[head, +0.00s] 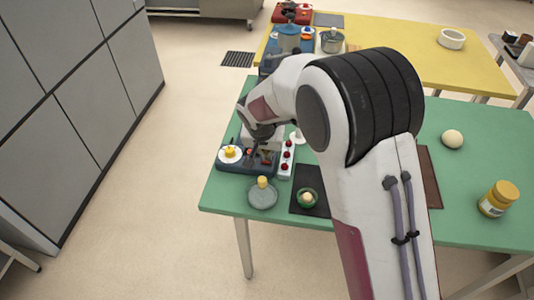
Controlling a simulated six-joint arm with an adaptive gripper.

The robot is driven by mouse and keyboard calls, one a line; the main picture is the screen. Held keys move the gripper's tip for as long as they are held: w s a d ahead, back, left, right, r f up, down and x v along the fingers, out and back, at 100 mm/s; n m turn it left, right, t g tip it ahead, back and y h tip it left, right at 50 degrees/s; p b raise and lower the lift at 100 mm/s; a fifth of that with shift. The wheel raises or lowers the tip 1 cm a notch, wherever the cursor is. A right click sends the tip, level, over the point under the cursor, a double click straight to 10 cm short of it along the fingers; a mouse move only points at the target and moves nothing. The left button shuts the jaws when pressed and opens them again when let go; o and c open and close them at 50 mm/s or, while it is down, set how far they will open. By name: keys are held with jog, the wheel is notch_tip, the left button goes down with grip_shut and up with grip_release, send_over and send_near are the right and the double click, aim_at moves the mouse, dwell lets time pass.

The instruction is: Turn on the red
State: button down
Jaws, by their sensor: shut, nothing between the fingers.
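The task line names only "the red", so I cannot tell which red thing is meant. A strip with several red knobs (287,158) lies on the green table, at the right side of a dark blue appliance (236,168). A red appliance (292,13) stands far off at the back of the yellow table. My gripper (267,152) is shut and empty, low over the right part of the dark blue appliance, just left of the red knobs. My wrist hides part of that appliance. I cannot tell whether the fingertips touch it.
A white plate with a yellow item (230,153) is on the dark blue appliance. A jar (498,199) and pale ball (452,139) are right. A blue appliance (290,40) and pot (331,41) stand behind.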

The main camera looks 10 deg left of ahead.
jog(key=v, duration=1.3)
jog(key=shift+s+r, duration=0.25)
jog(key=shift+r, duration=0.05)
jog(key=shift+w+r, duration=0.25)
jog(key=shift+w, duration=0.4)
jog(key=shift+f, duration=0.1)
jog(key=x, duration=1.1)
jog(key=shift+w+f, duration=0.2)
jog(key=shift+f, duration=0.15)
jog(key=shift+x, duration=1)
